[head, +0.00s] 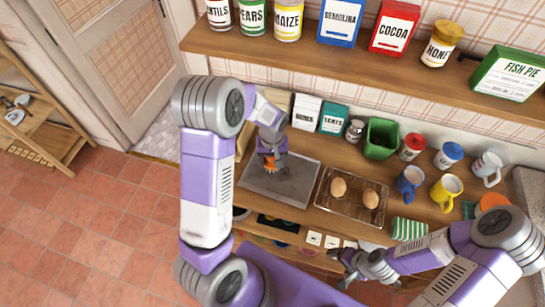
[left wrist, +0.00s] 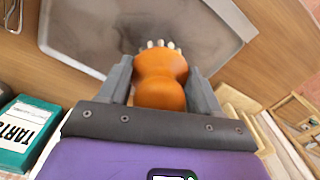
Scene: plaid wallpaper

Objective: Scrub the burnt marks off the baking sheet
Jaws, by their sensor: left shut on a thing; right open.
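The grey baking sheet (head: 255,189) lies on the wooden counter, left of a wire rack. Dark smudges show on its surface in the left wrist view (left wrist: 90,25), around the brush. My left gripper (head: 269,158) is over the back part of the sheet. It is shut on the orange handle of a scrubbing brush (left wrist: 161,75), with the pale bristles toward the sheet. Whether the bristles touch the metal I cannot tell. The brush also shows as a small orange patch in the head view (head: 270,165). My right gripper (head: 349,262) is open and empty near the counter's front edge.
A wire rack (head: 323,203) with two brown, rounded items stands right of the sheet. Behind are a green bin (head: 381,138), a teal box (head: 333,119) and jars. A blue mug (head: 409,183) and a yellow mug (head: 445,192) stand further right. A shelf (head: 300,57) runs above.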

